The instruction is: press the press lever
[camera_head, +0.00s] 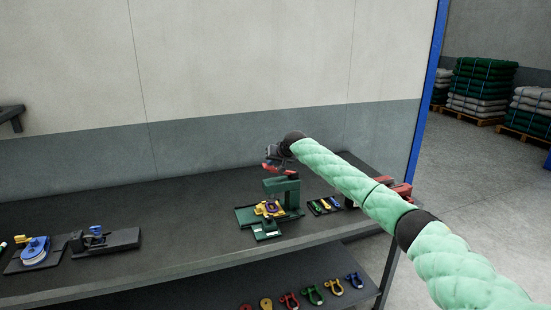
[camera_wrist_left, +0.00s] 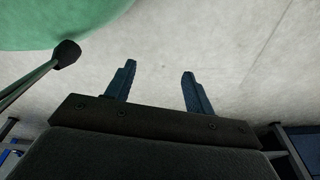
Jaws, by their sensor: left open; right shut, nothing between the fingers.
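The green press (camera_head: 289,191) stands on the dark bench, with its flat green base toward me. Its red press lever (camera_head: 286,172) shows at the top, just below my right gripper (camera_head: 271,155). The right gripper is shut and empty, above and close to the lever; I cannot tell whether they touch. A yellow piece with a purple part (camera_head: 268,208) sits on the press base. My left gripper (camera_wrist_left: 160,70) shows in the left wrist view, open and empty, with bare pale floor or wall beyond it.
A blue round fixture (camera_head: 35,250) and a dark clamp fixture (camera_head: 105,241) stand at the left. The bench between is clear. Several shackles lie on the lower shelf.

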